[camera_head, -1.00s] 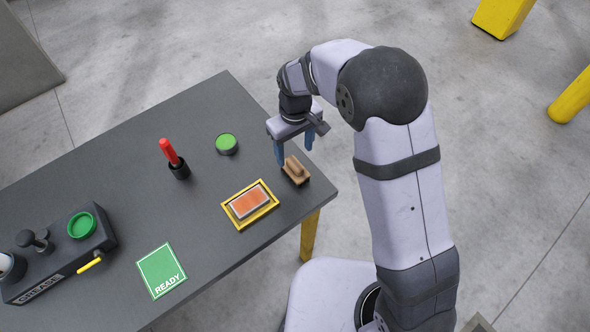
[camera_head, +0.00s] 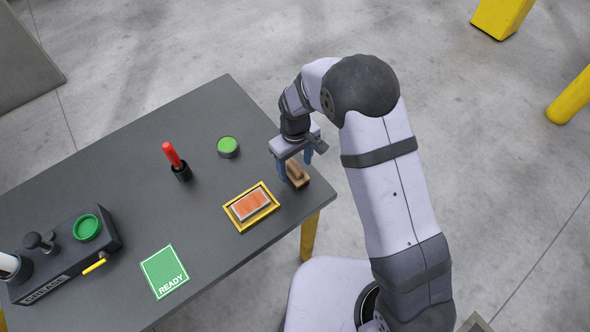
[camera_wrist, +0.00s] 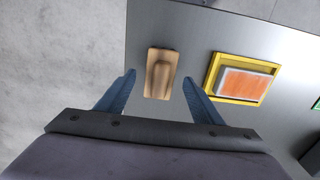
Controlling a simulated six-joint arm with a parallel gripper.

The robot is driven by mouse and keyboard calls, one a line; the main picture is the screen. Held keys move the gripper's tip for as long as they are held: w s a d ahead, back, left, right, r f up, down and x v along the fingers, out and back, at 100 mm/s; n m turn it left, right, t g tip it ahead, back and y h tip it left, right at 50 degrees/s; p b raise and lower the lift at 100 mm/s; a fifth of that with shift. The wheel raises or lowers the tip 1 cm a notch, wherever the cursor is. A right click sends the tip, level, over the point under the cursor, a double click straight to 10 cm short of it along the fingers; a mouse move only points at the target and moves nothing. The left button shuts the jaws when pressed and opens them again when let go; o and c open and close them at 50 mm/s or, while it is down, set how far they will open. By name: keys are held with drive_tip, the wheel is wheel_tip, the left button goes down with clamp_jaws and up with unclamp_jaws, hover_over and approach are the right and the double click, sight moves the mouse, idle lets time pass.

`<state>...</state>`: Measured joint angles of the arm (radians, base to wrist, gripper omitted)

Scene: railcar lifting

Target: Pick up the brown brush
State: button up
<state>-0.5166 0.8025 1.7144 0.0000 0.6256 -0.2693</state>
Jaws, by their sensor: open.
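The brown brush (camera_head: 297,173) lies on the dark table (camera_head: 110,170) near its right edge, a wooden block with a raised grip. In the wrist view the brush (camera_wrist: 161,74) shows whole, grip upward. My gripper (camera_head: 295,165) is open and empty, pointing down just above and around the brush. In the wrist view its two blue fingers (camera_wrist: 159,82) stand apart, one on each side of the brush, with a gap to both. Whether the fingertips are down at the brush's height is hard to tell.
A yellow-framed tray (camera_head: 232,218) with an orange-topped block sits just left of the brush. A green round button (camera_head: 228,145), a red stick in a black holder (camera_head: 173,156), a READY card (camera_head: 164,271) and a grease box (camera_head: 62,256) stand farther left.

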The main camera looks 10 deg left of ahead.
sight(295, 166)
drive_tip(key=shift+f+p, duration=0.3)
drive_tip(key=shift+f, duration=1)
drive_tip(key=shift+c, duration=0.6)
drive_tip(key=c, duration=1.1)
drive_tip(key=shift+r, duration=0.1)
drive_tip(key=shift+r+b, duration=1.55)
drive_tip(key=shift+r, duration=3.4)
